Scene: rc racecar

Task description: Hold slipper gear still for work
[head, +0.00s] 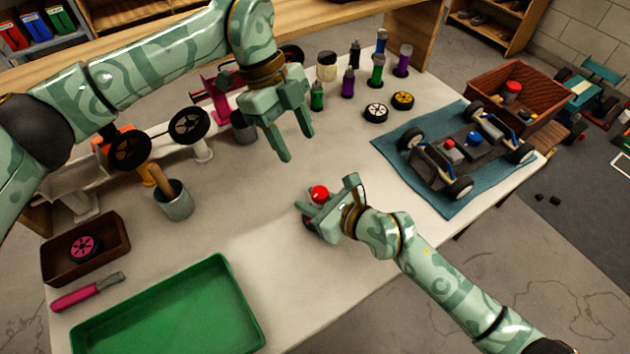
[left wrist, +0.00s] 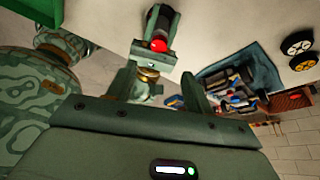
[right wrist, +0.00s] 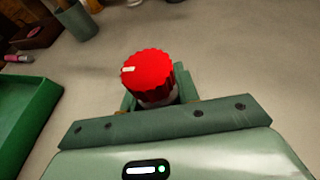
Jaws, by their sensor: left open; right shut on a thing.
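The slipper gear appears to be the red ribbed round piece (head: 320,192) with a small white mark, on a darker base. My right gripper (head: 331,212) is shut on its base, low over the middle of the table. In the right wrist view the red top (right wrist: 148,72) stands above the fingers, which hide most of the part below. My left gripper (head: 295,145) is open and empty, above the table, up and left of the red piece. In the left wrist view the red top (left wrist: 158,45) shows beyond the left fingers, between the right gripper's fingers.
A green tray (head: 240,318) lies at the front left, with a pink-handled tool (head: 85,293) beside it. A metal cup (head: 174,206) stands at left. A car chassis (head: 455,150) sits on a blue mat (head: 440,205) at right. Bottles (head: 377,72) stand at the back.

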